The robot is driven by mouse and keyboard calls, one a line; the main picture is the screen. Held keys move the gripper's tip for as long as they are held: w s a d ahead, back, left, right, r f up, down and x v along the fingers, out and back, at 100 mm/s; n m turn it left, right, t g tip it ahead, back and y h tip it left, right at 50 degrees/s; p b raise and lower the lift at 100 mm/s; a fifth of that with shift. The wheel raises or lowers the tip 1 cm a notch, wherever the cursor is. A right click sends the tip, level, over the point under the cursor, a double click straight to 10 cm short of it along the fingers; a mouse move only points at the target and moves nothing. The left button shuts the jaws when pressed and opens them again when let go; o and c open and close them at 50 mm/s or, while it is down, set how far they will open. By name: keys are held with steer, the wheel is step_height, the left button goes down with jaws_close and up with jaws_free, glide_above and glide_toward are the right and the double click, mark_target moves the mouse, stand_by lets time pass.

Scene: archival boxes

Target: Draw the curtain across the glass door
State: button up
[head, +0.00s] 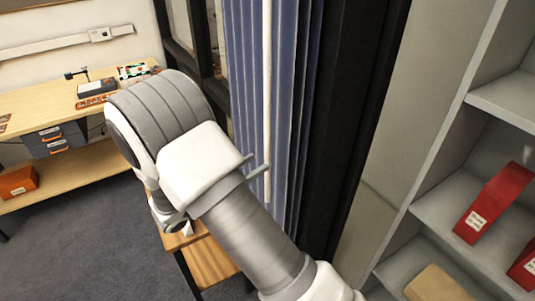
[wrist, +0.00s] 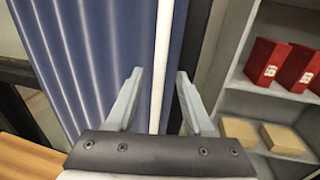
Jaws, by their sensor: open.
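The blue pleated curtain (head: 243,90) hangs bunched beside the dark door frame in the head view. It fills the left and middle of the wrist view (wrist: 85,60). A white vertical rod (head: 267,90) hangs in front of the curtain. In the wrist view the rod (wrist: 161,70) runs between the two fingers of my gripper (wrist: 158,98). The fingers are open, one on each side of the rod, with gaps to both. A little dark-framed glass (head: 208,25) shows left of the curtain.
Grey shelves (head: 405,235) with red boxes (head: 494,203) and a tan box (head: 436,285) stand close on the right. A wooden workbench (head: 40,105) stands at the left. A small wooden stool or table (head: 208,262) is below my arm. Grey floor (head: 90,235) is clear at left.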

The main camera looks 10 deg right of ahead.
mark_target(267, 156)
steer(key=x, duration=0.5)
steer(key=shift+w+d+p, duration=0.1)
steer(key=shift+d+p, duration=0.05)
steer(key=shift+p, duration=0.15)
jaws_close()
stand_by(1.1)
